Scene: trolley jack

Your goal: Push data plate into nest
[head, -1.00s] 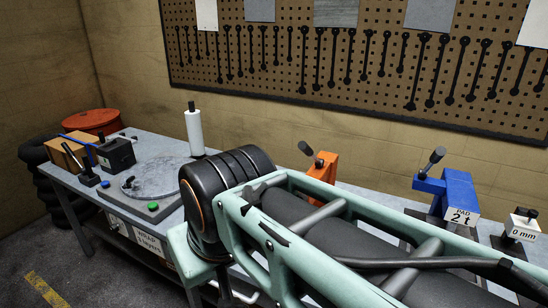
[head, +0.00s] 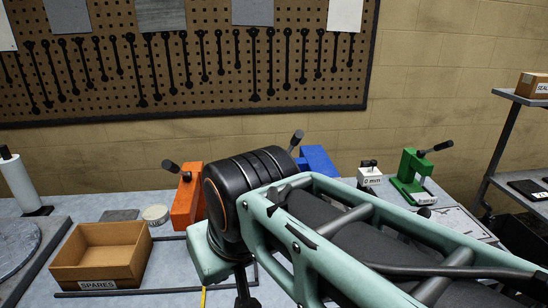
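I cannot make out the data plate or its nest in the head view; my arm covers much of the bench. My mint-green arm crosses from the lower right to the middle. Below its wrist, a dark part that looks like my gripper (head: 243,290) shows at the bottom edge. Its fingertips are not clear, so I cannot tell whether it is open or shut, or whether it holds anything. A green lever press (head: 412,176) stands on the bench at the right, with a small unreadable label on its base and a flat white sheet in front.
An orange lever tool (head: 187,200) and a blue one (head: 318,160) stand behind my arm. A white "0 mm" block (head: 370,177) stands beside the green press. An open SPARES box (head: 135,270) is at the left. A shelf rack (head: 500,140) stands at the far right.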

